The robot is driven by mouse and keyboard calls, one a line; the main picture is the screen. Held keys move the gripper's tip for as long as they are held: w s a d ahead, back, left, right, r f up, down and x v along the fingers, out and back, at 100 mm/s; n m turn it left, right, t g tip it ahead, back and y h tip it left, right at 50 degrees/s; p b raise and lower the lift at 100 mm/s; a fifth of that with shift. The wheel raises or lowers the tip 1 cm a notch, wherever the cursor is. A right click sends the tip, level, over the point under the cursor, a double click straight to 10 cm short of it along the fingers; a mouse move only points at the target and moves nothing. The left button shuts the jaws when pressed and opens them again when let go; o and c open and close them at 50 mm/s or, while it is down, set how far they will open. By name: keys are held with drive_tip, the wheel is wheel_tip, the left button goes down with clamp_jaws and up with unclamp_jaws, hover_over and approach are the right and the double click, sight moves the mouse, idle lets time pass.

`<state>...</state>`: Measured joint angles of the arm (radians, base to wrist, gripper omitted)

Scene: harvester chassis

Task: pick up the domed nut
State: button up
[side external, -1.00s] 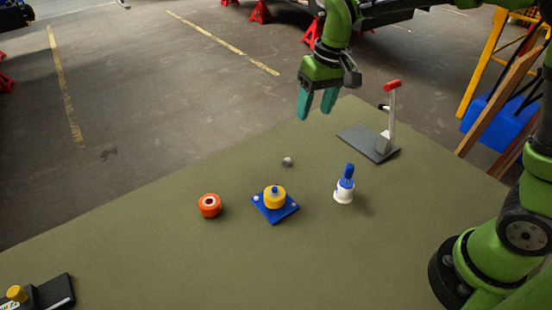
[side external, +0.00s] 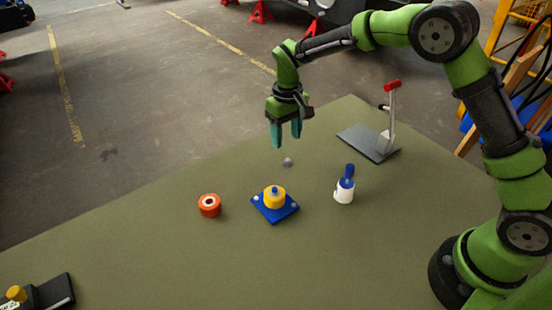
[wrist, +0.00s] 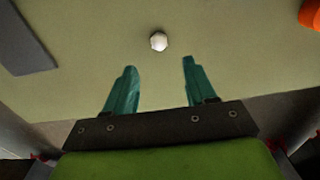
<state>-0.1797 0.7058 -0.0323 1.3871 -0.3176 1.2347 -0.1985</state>
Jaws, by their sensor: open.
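The domed nut (side external: 287,162) is a small light grey piece lying on the olive table. In the wrist view the domed nut (wrist: 158,41) looks pale and rounded, and lies beyond the fingertips, roughly in line with the gap between them. My gripper (side external: 286,143) is above the table, just above the nut in the side view, with its teal fingers pointing down. In the wrist view my gripper (wrist: 159,64) has its two fingers spread apart with nothing between them.
A blue plate (side external: 283,214) carries a yellow round part (side external: 274,199). An orange ring (side external: 209,206) lies left of it, and a white bottle with a blue top (side external: 344,191) stands right. A grey plate with a red-handled lever (side external: 370,143) is at the back right.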

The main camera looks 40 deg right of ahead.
sight(288, 162)
drive_tip(key=shift+s+f, duration=0.2)
drive_tip(key=shift+f, duration=3.25)
clamp_jaws()
